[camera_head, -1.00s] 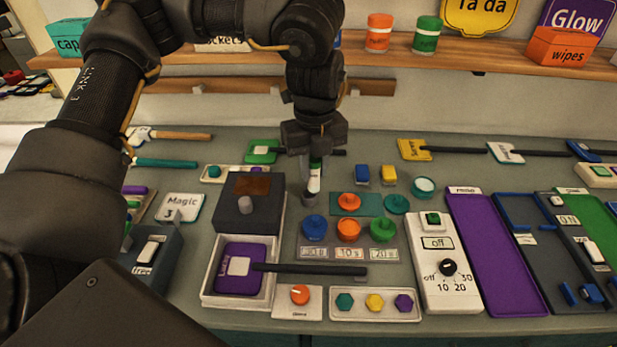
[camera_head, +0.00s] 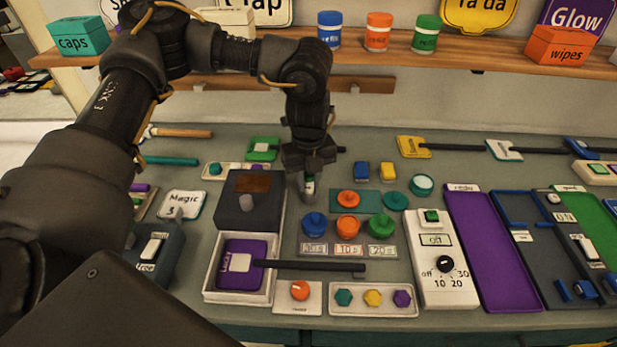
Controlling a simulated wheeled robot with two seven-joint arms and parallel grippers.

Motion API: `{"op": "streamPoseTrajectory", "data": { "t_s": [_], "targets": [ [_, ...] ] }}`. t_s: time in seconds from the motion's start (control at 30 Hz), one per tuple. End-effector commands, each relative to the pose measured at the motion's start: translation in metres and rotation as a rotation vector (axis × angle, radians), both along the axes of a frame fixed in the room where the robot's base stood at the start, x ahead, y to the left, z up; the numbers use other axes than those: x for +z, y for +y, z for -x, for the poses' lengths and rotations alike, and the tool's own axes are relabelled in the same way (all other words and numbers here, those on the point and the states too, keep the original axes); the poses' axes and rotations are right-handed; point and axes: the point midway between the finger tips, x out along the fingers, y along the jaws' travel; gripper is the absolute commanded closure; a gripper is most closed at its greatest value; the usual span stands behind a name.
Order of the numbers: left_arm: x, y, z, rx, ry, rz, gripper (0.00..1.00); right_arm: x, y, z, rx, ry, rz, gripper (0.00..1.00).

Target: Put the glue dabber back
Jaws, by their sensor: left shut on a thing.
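My left gripper (camera_head: 309,165) points down behind the coloured round knobs. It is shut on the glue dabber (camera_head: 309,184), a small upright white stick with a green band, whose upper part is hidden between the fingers. The dabber's lower end is at a small grey cup-like holder (camera_head: 308,196) on the table. From this angle I cannot tell how deep it sits in it. My right gripper is not in view.
A dark box with a grey knob (camera_head: 246,203) stands left of the dabber. An orange knob (camera_head: 348,199) on a teal plate, a blue block (camera_head: 361,171) and a yellow block (camera_head: 388,172) are to its right. A black-handled purple sign (camera_head: 240,278) lies in front.

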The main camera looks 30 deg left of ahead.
Motion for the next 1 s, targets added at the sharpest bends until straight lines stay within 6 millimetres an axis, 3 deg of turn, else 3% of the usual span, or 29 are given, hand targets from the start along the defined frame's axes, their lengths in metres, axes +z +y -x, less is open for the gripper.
{"op": "streamPoseTrajectory", "data": {
  "t_s": [0.23, 0.27, 0.4, 0.8, 1.0],
  "targets": [
    [-0.004, 0.0, 0.0, 0.0, 0.001, 0.001, 1.0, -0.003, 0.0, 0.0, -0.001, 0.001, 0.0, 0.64],
    [-0.003, 0.0, 0.0, 0.0, 0.0, 0.0, 0.74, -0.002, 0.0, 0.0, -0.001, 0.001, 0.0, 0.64],
    [-0.003, 0.0, 0.0, 0.0, 0.0, 0.0, 0.56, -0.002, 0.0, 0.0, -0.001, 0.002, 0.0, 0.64],
    [0.005, 0.0, 0.0, 0.0, -0.002, 0.001, 0.55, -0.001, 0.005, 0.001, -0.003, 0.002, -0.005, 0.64],
    [0.041, -0.001, -0.001, 0.0, -0.005, 0.002, 0.55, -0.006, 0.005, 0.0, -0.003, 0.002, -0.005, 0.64]
  ]
}}
